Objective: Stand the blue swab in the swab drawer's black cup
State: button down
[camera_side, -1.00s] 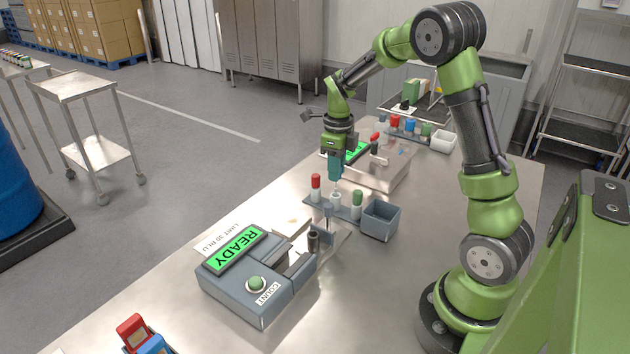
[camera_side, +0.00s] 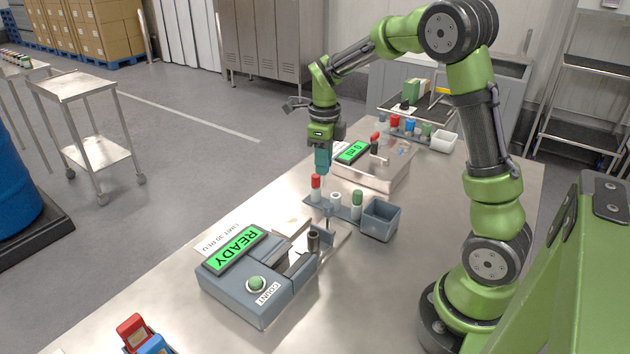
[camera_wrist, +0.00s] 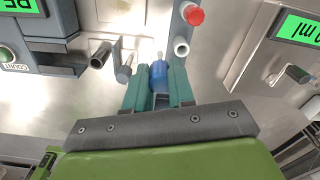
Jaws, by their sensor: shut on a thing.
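My gripper (camera_side: 323,170) is shut on the blue swab, whose blue cap (camera_wrist: 158,76) shows between the teal fingers in the wrist view. In the side view the fingers hide most of the swab, and a pale shaft shows below them. The gripper hangs above the tube rack, near the red-capped tube (camera_side: 316,188) and the empty white tube (camera_side: 335,200). The black cup (camera_side: 313,240) stands upright in the open drawer of the grey READY device, lower and nearer the camera; it also shows left of the fingers in the wrist view (camera_wrist: 100,55).
A green-capped tube (camera_side: 357,204) and a grey bin (camera_side: 380,220) are to the right. The READY device (camera_side: 250,280) has a green COUNT button. A second device with a green screen (camera_side: 352,151) stands behind.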

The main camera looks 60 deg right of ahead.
jog(key=s+a+r+n, duration=0.1)
jog(key=s+a+n, duration=0.15)
jog(key=a, duration=0.35)
jog(key=s+a+r+n, duration=0.2)
jog(key=s+a, duration=0.1)
jog(key=a, duration=0.3)
jog(key=shift+w+d+f, duration=0.1)
jog(key=shift+w+f, duration=0.05)
jog(key=shift+f, duration=1.2)
jog(key=shift+w+d+f, duration=0.1)
jog(key=shift+f, duration=1.25)
jog(key=shift+f, duration=0.3)
jog(key=shift+f, duration=2.5)
jog(key=c, duration=0.9)
grip_release()
